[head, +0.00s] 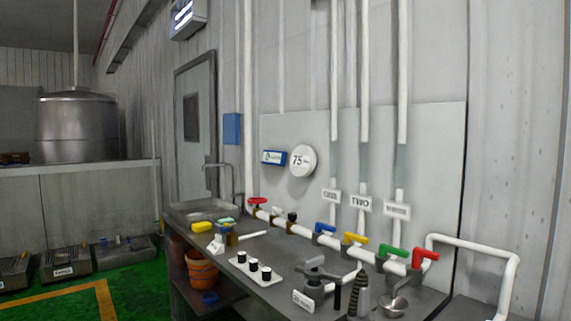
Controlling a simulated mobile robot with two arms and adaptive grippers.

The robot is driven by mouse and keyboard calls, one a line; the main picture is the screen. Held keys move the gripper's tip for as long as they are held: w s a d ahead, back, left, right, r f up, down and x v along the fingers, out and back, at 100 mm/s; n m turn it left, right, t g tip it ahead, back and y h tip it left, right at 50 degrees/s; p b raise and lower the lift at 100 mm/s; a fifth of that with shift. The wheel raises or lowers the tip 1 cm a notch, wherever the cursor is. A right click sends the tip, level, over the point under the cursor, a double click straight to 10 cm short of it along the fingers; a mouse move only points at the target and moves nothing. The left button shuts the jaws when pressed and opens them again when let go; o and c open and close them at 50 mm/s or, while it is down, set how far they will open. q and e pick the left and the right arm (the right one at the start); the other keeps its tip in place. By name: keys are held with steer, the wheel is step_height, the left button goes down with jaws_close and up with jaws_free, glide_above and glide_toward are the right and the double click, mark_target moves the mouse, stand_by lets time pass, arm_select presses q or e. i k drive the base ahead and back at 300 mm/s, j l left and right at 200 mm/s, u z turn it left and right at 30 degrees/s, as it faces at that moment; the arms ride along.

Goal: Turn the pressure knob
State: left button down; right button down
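No label reading "pressure" is legible, so I cannot tell which control is the pressure knob. A round white dial (303,160) reading 75 is on the wall panel above the bench. A white plate (270,283) with three black-topped knobs (253,264) lies on the bench. Along the white pipe are a red round handle (257,201), a dark knob (292,218), and blue (325,228), yellow (356,238), green (392,251) and red (426,254) lever handles. Neither of my grippers is in view.
The grey bench (262,245) carries a sink (200,210), a yellow sponge (201,226), a dark grey clamp-like tool (318,274) and a metal piece (395,303). Green floor (135,285) is open at left.

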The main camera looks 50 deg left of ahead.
mark_target(291, 217)
steer(key=u, duration=1.35)
